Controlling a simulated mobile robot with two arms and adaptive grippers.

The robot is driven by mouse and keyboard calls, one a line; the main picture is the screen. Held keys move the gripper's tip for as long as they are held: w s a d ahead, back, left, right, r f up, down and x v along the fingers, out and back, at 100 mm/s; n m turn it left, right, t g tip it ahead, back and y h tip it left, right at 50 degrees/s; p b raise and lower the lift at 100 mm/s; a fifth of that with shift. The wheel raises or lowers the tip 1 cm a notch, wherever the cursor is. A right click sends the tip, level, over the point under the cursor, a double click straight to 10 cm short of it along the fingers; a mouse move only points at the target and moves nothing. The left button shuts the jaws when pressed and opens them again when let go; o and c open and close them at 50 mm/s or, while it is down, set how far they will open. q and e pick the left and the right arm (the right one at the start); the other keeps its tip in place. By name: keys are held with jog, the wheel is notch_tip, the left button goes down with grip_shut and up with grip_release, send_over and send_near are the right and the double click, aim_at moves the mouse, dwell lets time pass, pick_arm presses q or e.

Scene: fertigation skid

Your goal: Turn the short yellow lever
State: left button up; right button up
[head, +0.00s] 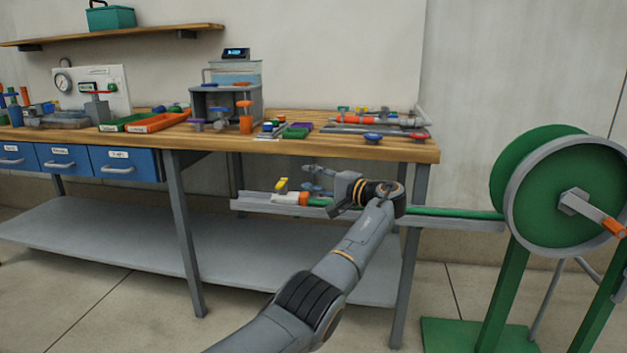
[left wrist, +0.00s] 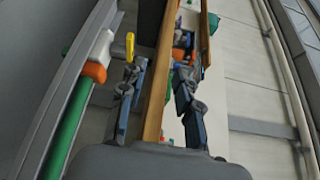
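The short yellow lever (head: 281,184) stands up from a white valve body (head: 285,198) with an orange end, set on a green pipe in a grey channel below the bench top. My left gripper (head: 308,179) is just right of the lever, its fingers pointing left. In the left wrist view the yellow lever (left wrist: 130,46) is left of and beyond the left finger's tip, not between the fingers. The white and orange valve (left wrist: 99,57) shows beside it. The left gripper's fingers (left wrist: 158,75) are spread with nothing held between them. My right gripper is not in view.
The wooden bench top (head: 400,150) runs above the channel (head: 455,222), with its edge near my left gripper. A large green reel (head: 540,195) stands at the right. The lower shelf (head: 110,240) is bare. Blue drawers (head: 65,160) hang at the left.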

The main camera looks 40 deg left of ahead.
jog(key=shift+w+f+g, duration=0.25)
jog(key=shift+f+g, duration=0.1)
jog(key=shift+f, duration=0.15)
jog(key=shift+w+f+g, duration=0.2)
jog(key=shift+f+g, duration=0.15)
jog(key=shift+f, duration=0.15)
